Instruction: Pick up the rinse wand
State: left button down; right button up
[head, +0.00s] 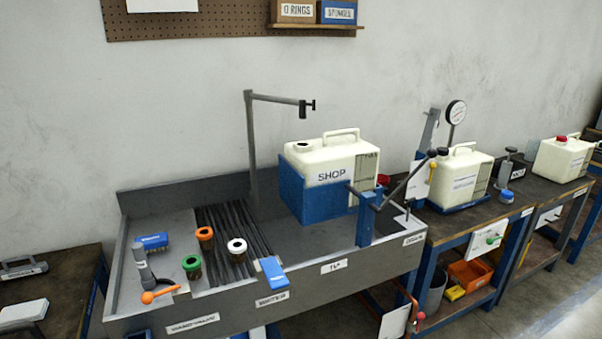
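I cannot surely tell which object is the rinse wand. A short grey upright piece (142,264) stands at the left end of the grey sink bench (330,267), with an orange-ended lever (160,294) at its foot. A tall grey pipe (252,145) with a horizontal arm and dark end rises at the back of the bench. A blue block (273,272) lies at the front edge, beside dark slats. Neither of my grippers is in view.
Orange (205,234), green (192,264) and white (237,246) ringed caps stand on the bench. A cream jug marked SHOP (330,165) sits in a blue cradle (303,193). A dark-knobbed lever (405,180) slants beside it. More jugs stand on the right bench.

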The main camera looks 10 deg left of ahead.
aim_at(148, 281)
jog(key=u, duration=1.35)
